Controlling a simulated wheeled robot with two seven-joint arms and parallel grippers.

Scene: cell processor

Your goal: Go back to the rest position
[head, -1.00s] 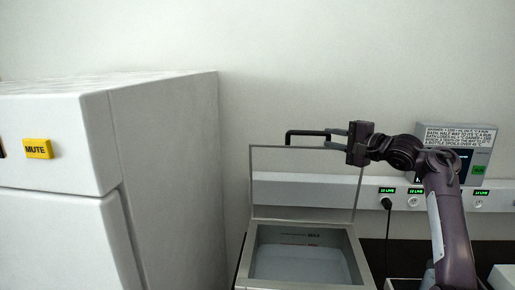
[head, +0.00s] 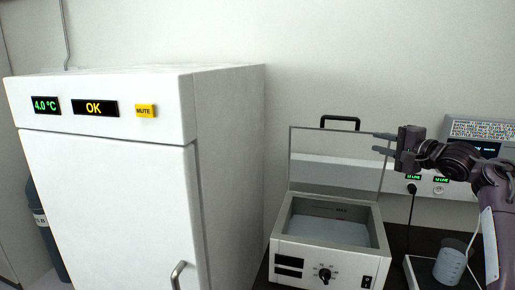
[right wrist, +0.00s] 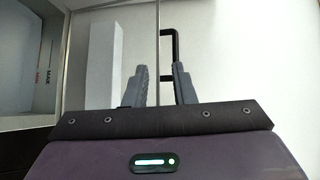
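My right gripper (head: 376,142) is beside the upper right corner of the water bath's raised lid (head: 308,160). The black lid handle (head: 340,118) is to the left of the fingertips, with a gap. In the right wrist view the open fingers (right wrist: 160,84) show with the handle (right wrist: 169,45) beyond them. The lid stands upright and open on the bath (head: 290,252), which holds liquid. My left gripper is not in view.
A white fridge (head: 110,190) with a 4.0 °C display stands at the left. A beaker (head: 450,262) stands on a tray at the lower right, near my right arm. A socket strip (head: 455,188) and a labelled wall unit (head: 480,132) are behind the arm.

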